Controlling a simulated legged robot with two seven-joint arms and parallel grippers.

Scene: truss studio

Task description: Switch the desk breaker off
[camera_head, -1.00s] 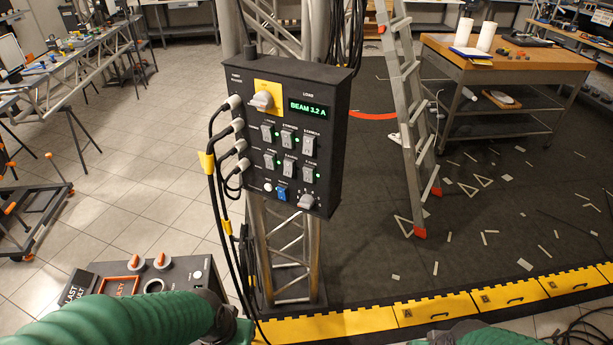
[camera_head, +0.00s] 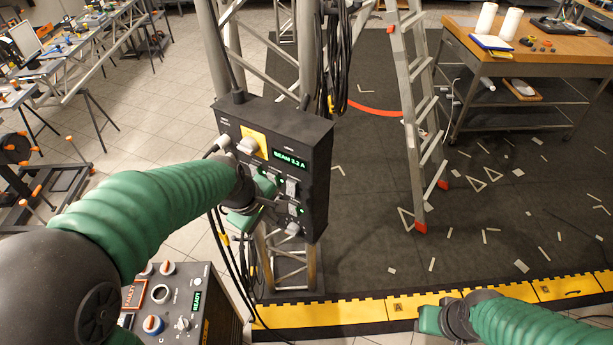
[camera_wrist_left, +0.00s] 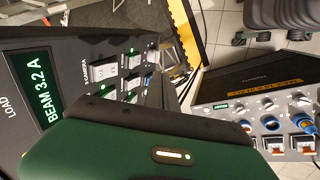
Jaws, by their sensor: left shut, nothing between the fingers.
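The black breaker panel (camera_head: 312,160) hangs on the truss, with a yellow-plated rotary knob (camera_head: 248,145) and a green display (camera_head: 290,160) reading BEAM 3.2 A. My left gripper (camera_head: 284,204) is shut and empty in front of its rocker switches, hiding several of them. Whether it touches one cannot be told. In the left wrist view, grey rockers (camera_wrist_left: 103,71) with lit green lamps show beside the display (camera_wrist_left: 38,84); one label seems to read CAMERA. I cannot tell which is the desk breaker. My right gripper (camera_head: 428,320) is low at right, its fingers unclear.
Black cables (camera_head: 228,262) hang below the panel's left side. A ladder (camera_head: 412,110) and wooden-topped workbench (camera_head: 545,50) stand right. White scraps litter the dark floor; yellow edging (camera_head: 340,312) runs in front.

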